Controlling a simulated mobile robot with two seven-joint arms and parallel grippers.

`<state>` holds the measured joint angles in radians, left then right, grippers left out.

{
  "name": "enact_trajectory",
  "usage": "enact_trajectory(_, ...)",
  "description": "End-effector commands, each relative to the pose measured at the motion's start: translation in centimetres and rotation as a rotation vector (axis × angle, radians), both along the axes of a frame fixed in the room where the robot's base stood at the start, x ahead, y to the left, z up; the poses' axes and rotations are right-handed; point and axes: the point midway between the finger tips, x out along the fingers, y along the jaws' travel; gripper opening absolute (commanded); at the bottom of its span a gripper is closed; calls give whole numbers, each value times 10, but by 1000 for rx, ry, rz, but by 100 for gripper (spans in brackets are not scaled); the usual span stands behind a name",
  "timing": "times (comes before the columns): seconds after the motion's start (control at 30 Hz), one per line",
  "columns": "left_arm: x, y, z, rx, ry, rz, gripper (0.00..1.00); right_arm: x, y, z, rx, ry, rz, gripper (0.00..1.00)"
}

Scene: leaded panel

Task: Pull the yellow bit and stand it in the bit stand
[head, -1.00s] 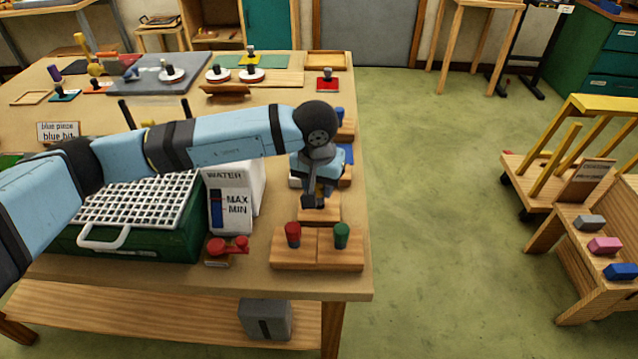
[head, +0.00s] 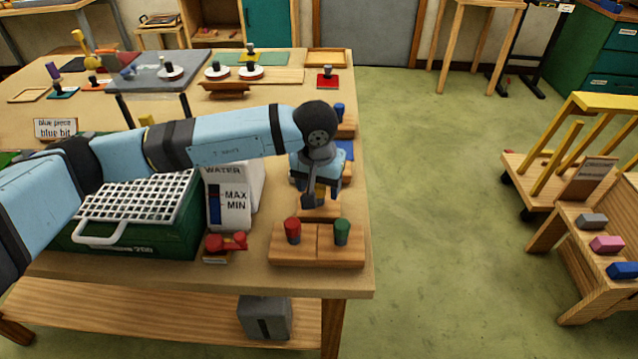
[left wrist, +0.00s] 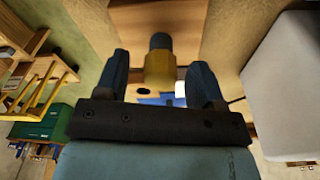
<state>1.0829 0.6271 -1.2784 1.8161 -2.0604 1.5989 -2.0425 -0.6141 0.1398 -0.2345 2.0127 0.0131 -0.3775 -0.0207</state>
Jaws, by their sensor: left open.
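My left gripper (head: 315,198) is open and points down over a wooden block (head: 318,213) near the table's right edge. In the left wrist view a yellow bit (left wrist: 159,68) with a dark end shows between the two spread fingers of the left gripper (left wrist: 161,80); I see gaps on both sides. In the head view the gripper mostly hides it. A wooden block (head: 290,257) at the front right corner carries a red bit (head: 292,231) and a green bit (head: 342,232), both upright. I cannot tell for sure which block is the bit stand. My right gripper is not in view.
A white water container (head: 229,202) stands left of my gripper, beside a green case with a white grid top (head: 135,212). A red item (head: 226,242) lies at the front. A blue-topped piece (head: 340,110) stands behind my gripper. Open floor lies right of the table.

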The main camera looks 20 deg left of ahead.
Motion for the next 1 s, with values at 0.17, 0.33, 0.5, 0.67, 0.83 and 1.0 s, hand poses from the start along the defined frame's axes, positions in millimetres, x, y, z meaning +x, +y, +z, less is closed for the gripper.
enact_trajectory(0.17,0,0,-3,0,0,0,62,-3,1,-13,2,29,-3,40)
enact_trajectory(0.33,0,0,3,-1,-3,0,62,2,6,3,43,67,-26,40)
enact_trajectory(0.5,-4,0,46,-1,-6,-1,62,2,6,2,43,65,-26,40)
enact_trajectory(0.67,-10,0,85,0,-5,-1,62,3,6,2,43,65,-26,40)
enact_trajectory(0.83,-14,0,116,0,-3,0,62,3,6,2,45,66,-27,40)
enact_trajectory(1.0,-16,0,133,1,-1,0,62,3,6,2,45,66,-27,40)
